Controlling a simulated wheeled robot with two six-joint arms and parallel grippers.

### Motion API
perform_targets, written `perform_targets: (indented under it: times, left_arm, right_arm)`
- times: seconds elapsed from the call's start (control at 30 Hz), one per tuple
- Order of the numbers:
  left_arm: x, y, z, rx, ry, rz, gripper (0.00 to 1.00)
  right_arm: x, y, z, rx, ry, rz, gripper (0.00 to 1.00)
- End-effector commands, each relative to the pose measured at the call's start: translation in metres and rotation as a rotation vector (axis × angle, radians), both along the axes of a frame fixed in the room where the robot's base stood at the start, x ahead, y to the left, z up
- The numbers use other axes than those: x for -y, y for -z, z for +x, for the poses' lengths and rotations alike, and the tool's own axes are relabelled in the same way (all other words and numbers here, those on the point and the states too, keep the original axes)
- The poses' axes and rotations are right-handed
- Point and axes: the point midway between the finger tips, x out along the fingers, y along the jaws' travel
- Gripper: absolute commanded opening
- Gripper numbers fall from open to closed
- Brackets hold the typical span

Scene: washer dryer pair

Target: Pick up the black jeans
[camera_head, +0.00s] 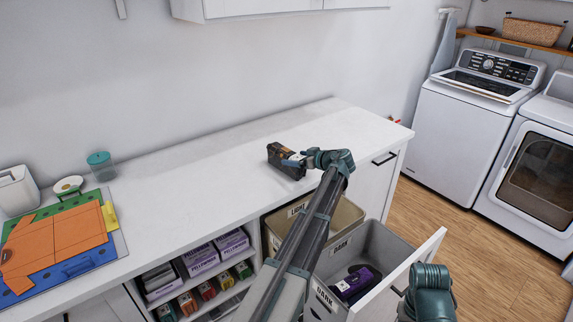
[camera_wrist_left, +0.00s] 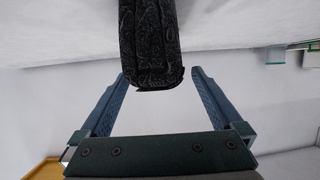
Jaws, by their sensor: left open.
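The black jeans (camera_head: 287,163) appear as a small dark folded bundle with a brown patch, lying on the white counter near its middle. In the left wrist view the dark, patterned bundle (camera_wrist_left: 150,40) extends from the top edge to between the fingertips. My left gripper (camera_head: 294,160) is open at the bundle's right side. Its two blue fingers (camera_wrist_left: 158,76) stand on either side of the bundle's end, with gaps showing. The gripper partly hides the bundle in the head view.
Below the counter (camera_head: 210,180), a pulled-out drawer (camera_head: 405,262) holds bins labelled LIGHT and DARK. Black and purple items (camera_head: 357,284) lie in the DARK one. A colourful folding board (camera_head: 60,245) lies at left. A washer (camera_head: 470,130) and dryer (camera_head: 530,180) stand at right.

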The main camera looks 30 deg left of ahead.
Motion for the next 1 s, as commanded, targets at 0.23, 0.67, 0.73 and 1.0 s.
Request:
perform_targets:
  times: [0.23,0.67,0.73,1.0]
  left_arm:
    - [-0.004,0.002,0.002,-0.001,0.001,0.0,1.0]
    - [-0.044,0.022,0.021,-0.001,0.0,0.0,1.0]
    - [-0.048,0.022,0.021,-0.001,0.0,0.0,1.0]
    - [-0.047,0.021,0.021,-0.001,0.001,0.0,0.84]
  right_arm:
    - [0.0,0.002,0.0,0.0,0.0,0.0,0.5]
    - [0.0,0.022,0.0,0.0,0.0,0.0,0.5]
    - [0.0,0.022,0.0,0.0,0.0,0.0,0.5]
    - [0.0,0.021,0.0,0.0,0.0,0.0,0.5]
